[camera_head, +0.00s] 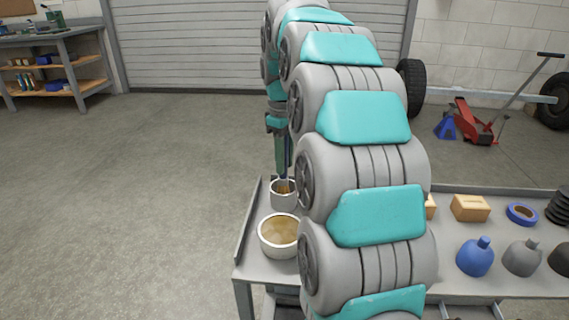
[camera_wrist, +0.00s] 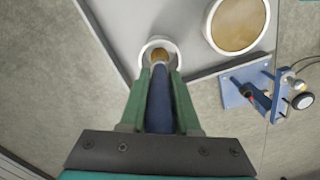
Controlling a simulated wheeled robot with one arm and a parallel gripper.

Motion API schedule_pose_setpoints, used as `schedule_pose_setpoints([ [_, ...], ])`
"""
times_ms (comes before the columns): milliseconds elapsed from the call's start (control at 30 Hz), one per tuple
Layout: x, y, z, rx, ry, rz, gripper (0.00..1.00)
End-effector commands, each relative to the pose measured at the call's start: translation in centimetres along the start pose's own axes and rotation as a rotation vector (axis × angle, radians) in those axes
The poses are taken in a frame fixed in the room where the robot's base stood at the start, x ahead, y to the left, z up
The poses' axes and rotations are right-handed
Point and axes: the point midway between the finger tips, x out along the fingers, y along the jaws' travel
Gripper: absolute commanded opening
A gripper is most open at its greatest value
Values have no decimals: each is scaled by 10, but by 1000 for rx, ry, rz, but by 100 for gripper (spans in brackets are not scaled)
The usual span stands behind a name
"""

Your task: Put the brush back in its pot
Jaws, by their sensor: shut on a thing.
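My gripper (camera_wrist: 160,74) has green fingers shut on the brush (camera_wrist: 160,98), which has a dark blue handle and a tan tip. The tip lies over the mouth of the small white pot (camera_wrist: 145,52) in the wrist view. In the head view, my gripper (camera_head: 282,160) points down above the pot (camera_head: 284,202) at the left end of the bench (camera_head: 258,266). The brush looks about upright there. My arm and fingers hide part of it, and I cannot tell how far the tip is inside the pot.
A wider white bowl (camera_head: 263,240) with tan contents stands close to the pot. Blue (camera_head: 474,260) and grey (camera_head: 522,260) bottles, a wooden block (camera_head: 470,208) and a blue tape roll (camera_head: 522,213) lie farther right. My arm hides the bench's middle. The floor on the left is clear.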

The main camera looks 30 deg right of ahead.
Motion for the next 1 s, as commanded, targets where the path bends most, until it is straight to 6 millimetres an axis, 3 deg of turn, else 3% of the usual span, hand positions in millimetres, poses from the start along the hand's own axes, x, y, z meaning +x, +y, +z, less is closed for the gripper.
schedule_pose_setpoints([
  [100,11,-1,1,0,-4,-4,0],
  [467,15,0,0,0,-2,-1,0],
  [500,14,0,0,0,-1,-1,35],
  [733,14,0,0,0,-2,-1,60],
  [1000,12,0,1,0,-2,-2,60],
])
